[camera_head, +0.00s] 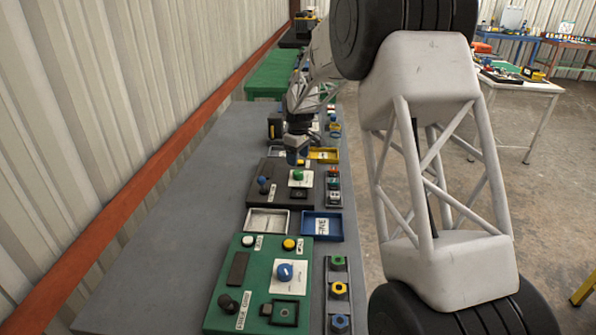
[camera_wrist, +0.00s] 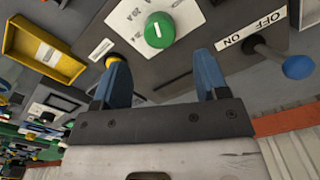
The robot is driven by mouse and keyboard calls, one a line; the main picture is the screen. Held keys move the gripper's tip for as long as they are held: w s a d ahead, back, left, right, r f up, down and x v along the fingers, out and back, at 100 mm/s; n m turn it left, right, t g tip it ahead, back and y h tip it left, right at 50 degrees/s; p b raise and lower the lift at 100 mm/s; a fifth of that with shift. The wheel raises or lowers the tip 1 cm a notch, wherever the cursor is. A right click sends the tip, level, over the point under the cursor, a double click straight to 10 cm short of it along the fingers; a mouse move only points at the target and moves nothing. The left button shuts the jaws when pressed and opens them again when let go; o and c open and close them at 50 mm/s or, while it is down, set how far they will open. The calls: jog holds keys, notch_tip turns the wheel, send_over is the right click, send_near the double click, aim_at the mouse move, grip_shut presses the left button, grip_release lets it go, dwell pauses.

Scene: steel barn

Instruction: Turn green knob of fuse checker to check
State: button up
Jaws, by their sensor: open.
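The green knob (camera_wrist: 158,29) is round with a white mark. In the head view the knob (camera_head: 298,175) is at the box's upper right. My gripper (camera_wrist: 162,72) has two blue fingers spread apart with nothing between them. The knob shows ahead of the fingertips, apart from them. In the head view my gripper (camera_head: 291,158) hangs just above and behind the knob.
A green panel (camera_head: 232,273) with a blue knob is nearer.

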aim_at(298, 172)
jog(key=shift+f, duration=3)
jog(key=c, duration=0.9)
